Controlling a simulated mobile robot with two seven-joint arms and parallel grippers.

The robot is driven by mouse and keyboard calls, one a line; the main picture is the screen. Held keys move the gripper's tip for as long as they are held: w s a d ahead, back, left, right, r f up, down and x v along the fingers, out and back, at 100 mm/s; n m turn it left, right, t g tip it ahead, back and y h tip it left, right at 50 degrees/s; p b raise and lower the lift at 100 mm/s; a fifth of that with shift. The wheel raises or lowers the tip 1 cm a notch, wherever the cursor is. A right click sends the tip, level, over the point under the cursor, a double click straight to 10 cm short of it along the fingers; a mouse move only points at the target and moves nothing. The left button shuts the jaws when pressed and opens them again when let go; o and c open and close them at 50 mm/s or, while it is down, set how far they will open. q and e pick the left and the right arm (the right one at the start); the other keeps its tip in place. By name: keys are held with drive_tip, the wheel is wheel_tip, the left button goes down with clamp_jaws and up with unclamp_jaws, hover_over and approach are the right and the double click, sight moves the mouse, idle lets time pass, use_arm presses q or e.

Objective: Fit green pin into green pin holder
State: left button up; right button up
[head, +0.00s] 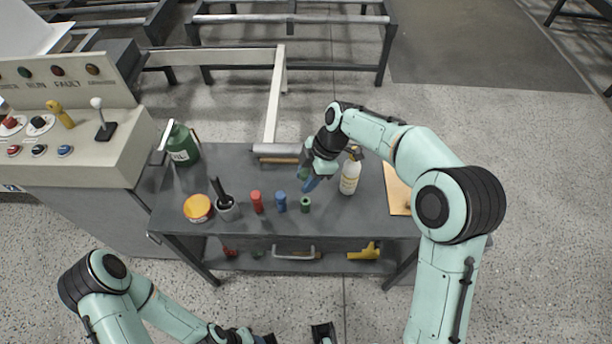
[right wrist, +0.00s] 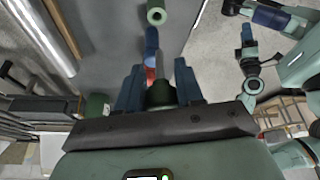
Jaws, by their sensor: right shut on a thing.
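My right gripper (head: 311,183) is above the grey bench, behind and slightly right of the green pin holder. In the right wrist view its blue fingers (right wrist: 159,88) are shut on the green pin (right wrist: 160,94), a dull green cylinder partly hidden between them. The green pin holder (head: 305,205) stands on the bench near the front edge, right of the blue cylinder; in the right wrist view the holder (right wrist: 156,14) shows a round opening. Pin and holder are apart. My left gripper (head: 264,339) is low at the bottom edge of the head view, partly cut off; its jaws are unclear.
A blue cylinder (head: 280,203) and a red cylinder (head: 256,203) stand left of the holder. A white bottle (head: 350,175) stands close right of my right gripper.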

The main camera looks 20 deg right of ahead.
use_arm(q)
drive_tip(key=shift+s+f+b, duration=0.25)
drive_tip(key=shift+f+b, duration=0.4)
drive_tip(key=shift+f, duration=0.05)
drive_tip(key=shift+s+f+b, duration=0.2)
drive_tip(key=shift+f+b, duration=0.4)
drive_tip(key=shift+f, duration=0.05)
drive_tip(key=shift+s+f+b, duration=0.25)
drive_tip(key=shift+f+b, duration=0.4)
drive_tip(key=shift+f, duration=0.05)
use_arm(e)
hover_over(307, 200)
drive_tip(key=shift+s+a+f, duration=0.1)
drive_tip(key=shift+s+f, duration=0.05)
drive_tip(key=shift+f, duration=2.75)
use_arm(q)
drive_tip(key=shift+f, duration=0.15)
drive_tip(key=shift+s+f+b, duration=0.25)
drive_tip(key=shift+f+b, duration=0.8)
drive_tip(key=shift+b, duration=0.1)
drive_tip(key=shift+s+f+b, duration=0.2)
drive_tip(key=shift+f+b, duration=0.85)
drive_tip(key=shift+b, duration=0.05)
use_arm(e)
drive_tip(key=shift+f, duration=2.85)
drive_tip(key=o, duration=1.1)
use_arm(q)
drive_tip(key=shift+r, duration=0.1)
